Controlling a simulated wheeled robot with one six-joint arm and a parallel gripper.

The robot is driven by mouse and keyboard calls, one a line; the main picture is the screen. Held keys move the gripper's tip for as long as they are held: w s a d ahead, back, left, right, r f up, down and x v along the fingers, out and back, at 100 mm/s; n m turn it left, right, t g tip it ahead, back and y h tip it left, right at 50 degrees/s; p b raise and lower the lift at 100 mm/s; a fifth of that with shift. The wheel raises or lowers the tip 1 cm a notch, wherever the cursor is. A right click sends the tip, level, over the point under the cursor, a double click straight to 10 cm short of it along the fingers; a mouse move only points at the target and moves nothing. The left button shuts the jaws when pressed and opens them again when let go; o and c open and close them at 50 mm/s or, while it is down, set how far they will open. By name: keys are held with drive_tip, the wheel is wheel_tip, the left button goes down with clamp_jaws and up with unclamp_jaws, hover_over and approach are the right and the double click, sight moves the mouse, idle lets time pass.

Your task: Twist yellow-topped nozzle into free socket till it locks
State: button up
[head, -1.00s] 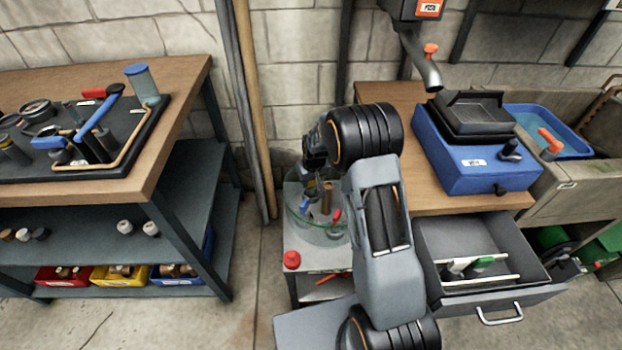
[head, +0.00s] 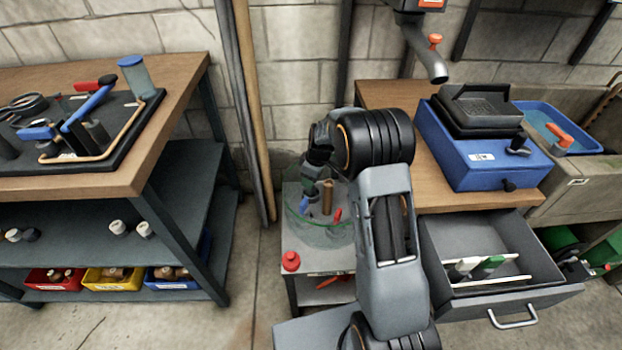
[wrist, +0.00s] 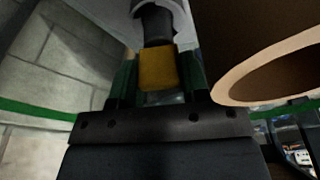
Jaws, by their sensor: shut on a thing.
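My gripper (wrist: 157,85) is shut on the yellow top (wrist: 156,70) of the nozzle in the wrist view, one dark green finger on each side. The nozzle's dark shaft (wrist: 157,24) runs on from the yellow top toward a pale grey surface (wrist: 110,15). Whether the shaft's end sits in a socket is hidden. In the head view my gripper (head: 314,178) reaches down at the clear round tub (head: 320,235) on the small grey cart; the nozzle is not clearly visible there. I cannot make out a free socket.
A brown tube (head: 327,196) stands in the tub and looms close at the right in the wrist view (wrist: 275,75). A red-handled tool (head: 337,216) leans beside it. A red knob-like object (head: 290,261) stands on the cart. An open drawer (head: 540,296) juts out at the right.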

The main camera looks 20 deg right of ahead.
drive_tip(key=o, duration=1.3)
drive_tip(key=shift+c, duration=0.2)
drive_tip(key=shift+r, duration=0.15)
